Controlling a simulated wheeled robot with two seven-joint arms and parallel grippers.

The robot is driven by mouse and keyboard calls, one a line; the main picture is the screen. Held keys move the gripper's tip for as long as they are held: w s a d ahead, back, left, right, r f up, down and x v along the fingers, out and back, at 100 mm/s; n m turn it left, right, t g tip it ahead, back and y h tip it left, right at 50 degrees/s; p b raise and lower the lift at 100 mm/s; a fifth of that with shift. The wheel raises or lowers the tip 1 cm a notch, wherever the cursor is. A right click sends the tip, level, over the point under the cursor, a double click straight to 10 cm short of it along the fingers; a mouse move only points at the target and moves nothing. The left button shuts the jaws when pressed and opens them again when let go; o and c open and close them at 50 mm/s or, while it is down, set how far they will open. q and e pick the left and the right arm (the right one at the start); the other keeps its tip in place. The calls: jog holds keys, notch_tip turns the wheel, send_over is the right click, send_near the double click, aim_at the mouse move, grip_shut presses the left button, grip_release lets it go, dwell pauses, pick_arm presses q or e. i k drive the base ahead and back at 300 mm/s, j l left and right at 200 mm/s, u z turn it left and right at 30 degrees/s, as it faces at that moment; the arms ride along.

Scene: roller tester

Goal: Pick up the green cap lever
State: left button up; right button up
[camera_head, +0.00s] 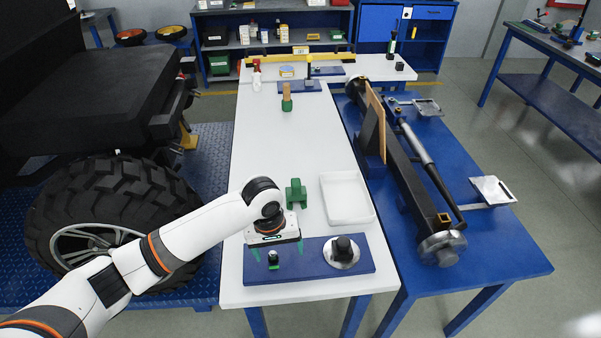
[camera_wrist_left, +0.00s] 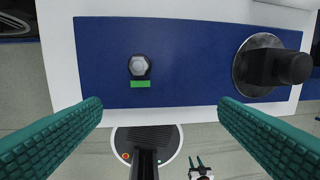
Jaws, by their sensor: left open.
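The small lever (camera_head: 273,258) with a green mark stands on a blue plate (camera_head: 310,268) near the table's front edge. In the left wrist view the lever (camera_wrist_left: 139,67) shows from above as a grey hexagonal head, with a green strip (camera_wrist_left: 140,84) beside it. My left gripper (camera_head: 278,250) is open and empty above the plate, pointing down. In the left wrist view its green fingers (camera_wrist_left: 160,108) are wide apart, with the lever beyond their tips, left of centre. A small white gripper with green fingers (camera_wrist_left: 199,163), probably my right one, shows at the bottom edge.
A black knob on a round metal base (camera_head: 342,250) stands on the plate's right side. A white tray (camera_head: 347,198) and a green block (camera_head: 296,193) lie behind the plate. A large tyre (camera_head: 110,210) stands left; a blue bench (camera_head: 500,260) with a long shaft stands right.

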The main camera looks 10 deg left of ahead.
aim_at(297, 193)
jog(key=i, duration=0.9)
